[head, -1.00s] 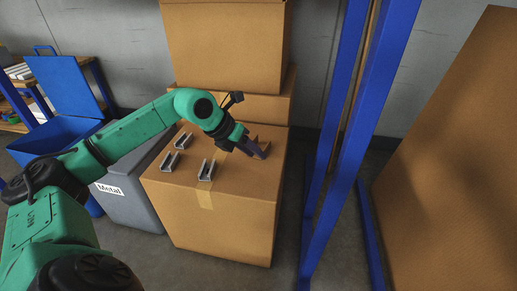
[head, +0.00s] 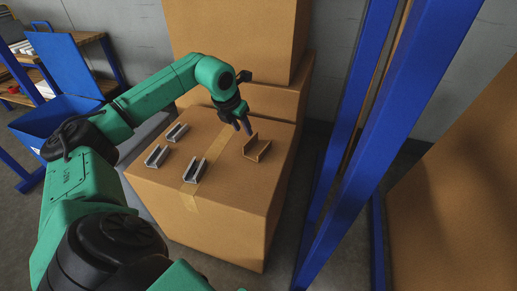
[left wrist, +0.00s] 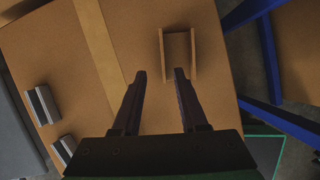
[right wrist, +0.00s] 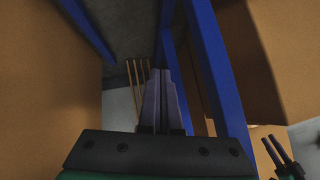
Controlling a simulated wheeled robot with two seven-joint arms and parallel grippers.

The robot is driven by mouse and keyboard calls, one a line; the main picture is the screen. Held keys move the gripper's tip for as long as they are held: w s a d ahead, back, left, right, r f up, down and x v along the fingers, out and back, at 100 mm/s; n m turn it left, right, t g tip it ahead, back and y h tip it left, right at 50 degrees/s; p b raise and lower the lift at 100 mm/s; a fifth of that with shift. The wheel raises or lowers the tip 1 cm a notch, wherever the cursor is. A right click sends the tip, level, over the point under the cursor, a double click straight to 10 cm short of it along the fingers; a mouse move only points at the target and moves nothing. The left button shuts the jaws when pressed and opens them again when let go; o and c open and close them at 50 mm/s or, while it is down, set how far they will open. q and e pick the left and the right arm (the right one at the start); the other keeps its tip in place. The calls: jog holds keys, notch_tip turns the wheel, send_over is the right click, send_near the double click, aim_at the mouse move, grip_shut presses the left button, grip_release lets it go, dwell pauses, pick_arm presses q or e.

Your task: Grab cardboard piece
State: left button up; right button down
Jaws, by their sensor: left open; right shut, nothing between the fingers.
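The cardboard piece (head: 257,148) is a small brown U-shaped channel on top of a large cardboard box (head: 235,205), near its right side. It also shows in the left wrist view (left wrist: 179,54), just beyond the fingertips. My left gripper (head: 243,129) is open and empty, above the box and just left of the cardboard piece. In the left wrist view its fingertips (left wrist: 160,74) point toward the piece, apart from it. My right gripper (right wrist: 162,72) shows in the right wrist view, shut and empty, away from the piece.
Several grey metal channels (head: 195,170) lie on the box's left part. More boxes (head: 240,40) are stacked behind. A blue rack post (head: 385,140) stands right of the box, with a large cardboard surface (head: 460,210) beyond. A blue bin (head: 62,118) stands at left.

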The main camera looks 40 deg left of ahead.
aim_at(249, 140)
pick_arm(q)
jog(key=b+x, duration=0.1)
jog(key=x, duration=0.3)
jog(key=b+x, duration=0.1)
jog(key=x, duration=0.3)
jog(key=shift+w+d+f, duration=0.15)
jog(key=shift+d+f, duration=0.1)
jog(key=shift+f, duration=0.05)
jog(key=shift+r, duration=0.1)
pick_arm(e)
jog(key=a+f+t, duration=0.1)
jog(key=a+f+t+y, duration=0.1)
jog(key=a, duration=0.1)
jog(key=shift+s+m+t, duration=0.1)
jog(key=shift+m+t, duration=0.2)
jog(key=shift+m, duration=0.1)
pick_arm(q)
grip_shut()
pick_arm(e)
jog(key=shift+d, duration=0.1)
